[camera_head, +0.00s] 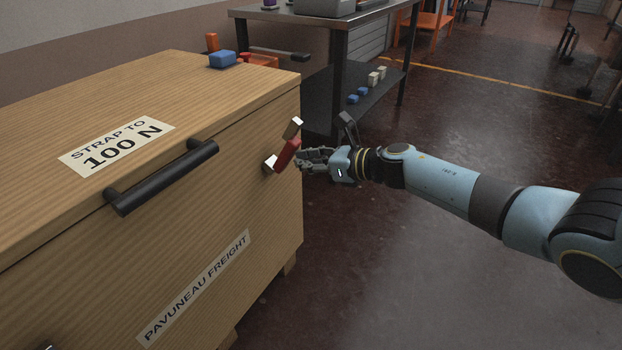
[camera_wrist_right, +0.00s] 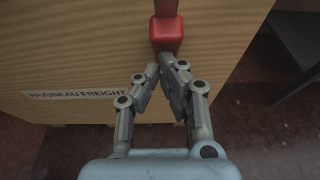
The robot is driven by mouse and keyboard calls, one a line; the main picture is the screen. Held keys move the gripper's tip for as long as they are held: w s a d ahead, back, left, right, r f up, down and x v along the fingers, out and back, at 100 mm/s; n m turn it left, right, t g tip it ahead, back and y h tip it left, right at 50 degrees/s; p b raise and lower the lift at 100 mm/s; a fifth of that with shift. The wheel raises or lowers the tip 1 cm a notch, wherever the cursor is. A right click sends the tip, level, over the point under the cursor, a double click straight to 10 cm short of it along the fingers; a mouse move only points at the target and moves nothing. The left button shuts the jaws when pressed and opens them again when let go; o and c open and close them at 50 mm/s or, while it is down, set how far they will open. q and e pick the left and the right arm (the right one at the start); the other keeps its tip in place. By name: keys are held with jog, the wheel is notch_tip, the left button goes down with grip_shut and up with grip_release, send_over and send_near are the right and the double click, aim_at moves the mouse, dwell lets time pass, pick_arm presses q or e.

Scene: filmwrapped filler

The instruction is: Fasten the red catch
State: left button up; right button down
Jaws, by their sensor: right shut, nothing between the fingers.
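The red catch (camera_head: 287,154) is on the front of a wooden crate (camera_head: 200,215), near its right edge, with bright metal pieces beside and above it. In the head view it slants, its upper end toward the right. My right gripper (camera_head: 301,160) is shut and empty, right beside the catch. In the right wrist view the catch (camera_wrist_right: 167,35) is a red block ahead of the closed fingertips (camera_wrist_right: 161,66); I cannot tell whether they touch it. The left gripper is not in view.
A black bar handle (camera_head: 165,178) sticks out from the crate front. Blue and red blocks (camera_head: 222,59) lie on the crate's far corner. A dark metal table (camera_head: 340,60) with a lower shelf stands behind.

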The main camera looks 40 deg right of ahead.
aim_at(293, 141)
jog(key=r+p, duration=0.1)
jog(key=w+r+g+p, duration=0.1)
jog(key=p, duration=0.1)
jog(key=r+p, duration=0.1)
jog(key=shift+w+a+g+h+p, duration=0.3)
jog(key=shift+p, duration=0.05)
jog(key=shift+w+a+r+p, duration=0.1)
jog(key=shift+w+a+p, duration=0.1)
jog(key=shift+w+p, duration=0.15)
jog(key=shift+w+a+r, duration=0.25)
jog(key=shift+w+r, duration=0.05)
jog(key=shift+w, duration=0.35)
